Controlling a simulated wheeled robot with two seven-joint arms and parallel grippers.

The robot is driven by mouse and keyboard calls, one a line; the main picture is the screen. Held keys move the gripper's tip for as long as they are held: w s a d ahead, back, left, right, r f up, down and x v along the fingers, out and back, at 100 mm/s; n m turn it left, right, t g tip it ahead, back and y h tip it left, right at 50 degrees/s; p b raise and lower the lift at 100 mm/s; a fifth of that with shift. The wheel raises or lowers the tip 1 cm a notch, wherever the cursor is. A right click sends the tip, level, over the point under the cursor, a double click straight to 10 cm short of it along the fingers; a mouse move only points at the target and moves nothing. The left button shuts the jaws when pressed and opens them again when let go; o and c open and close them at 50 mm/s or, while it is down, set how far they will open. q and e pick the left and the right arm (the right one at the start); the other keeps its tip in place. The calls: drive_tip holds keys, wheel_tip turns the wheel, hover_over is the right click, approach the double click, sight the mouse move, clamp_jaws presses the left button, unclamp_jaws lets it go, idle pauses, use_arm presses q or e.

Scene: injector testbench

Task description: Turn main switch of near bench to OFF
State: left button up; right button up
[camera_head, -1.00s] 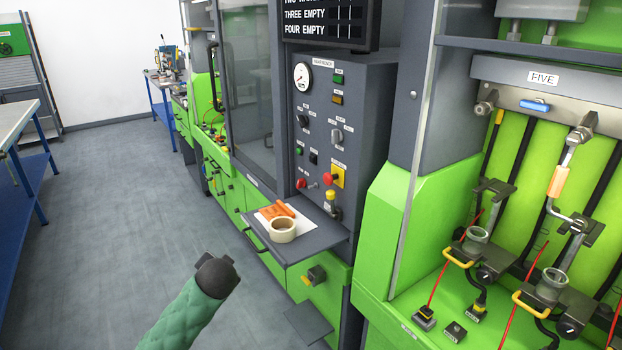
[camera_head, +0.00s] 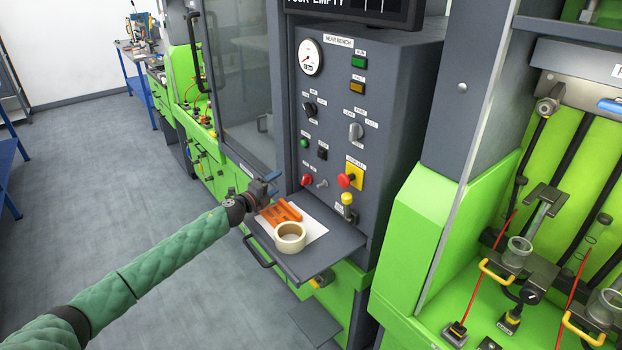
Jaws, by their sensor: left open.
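The near bench's control panel (camera_head: 335,150) stands in the middle of the view under a "NEAR BENCH" label. It carries a black rotary knob (camera_head: 309,108), a grey rotary handle (camera_head: 355,131), a red knob (camera_head: 307,180), a small metal toggle (camera_head: 321,183) and a red mushroom button (camera_head: 345,180) on a yellow plate. The small labels are too blurred to tell which is the main switch. My left gripper (camera_head: 271,188) is open, over the left end of the bench's shelf, lower left of the panel and apart from its controls. My right gripper is out of view.
The shelf (camera_head: 335,245) below the panel holds white paper, an orange object (camera_head: 281,213) and a tape roll (camera_head: 290,237). A green test bench (camera_head: 445,215) with glass cups and cables stands right. Open floor (camera_head: 110,180) lies left.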

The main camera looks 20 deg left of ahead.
sight(304, 182)
use_arm(q)
drive_tip(key=s+d+m+h, duration=0.1)
drive_tip(key=s+d+m+g+h, duration=0.1)
drive_tip(key=d, duration=0.1)
drive_tip(key=s+d+m+g+h, duration=0.1)
drive_tip(key=m+h, duration=0.1)
drive_tip(key=shift+d+r, duration=0.2)
drive_tip(key=shift+d, duration=0.2)
drive_tip(key=shift+w+d+f, duration=0.1)
drive_tip(key=shift+w+d, duration=0.05)
drive_tip(key=shift+w, duration=0.35)
drive_tip(key=p+x, duration=0.2)
drive_tip(key=x, duration=0.3)
drive_tip(key=shift+d+p, duration=0.1)
drive_tip(key=shift+p, duration=0.2)
drive_tip(key=shift+x, duration=0.85)
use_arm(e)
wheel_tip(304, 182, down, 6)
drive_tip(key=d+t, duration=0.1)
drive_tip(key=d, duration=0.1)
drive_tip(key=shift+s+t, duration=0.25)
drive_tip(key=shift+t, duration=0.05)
use_arm(q)
drive_tip(key=shift+f, duration=0.1)
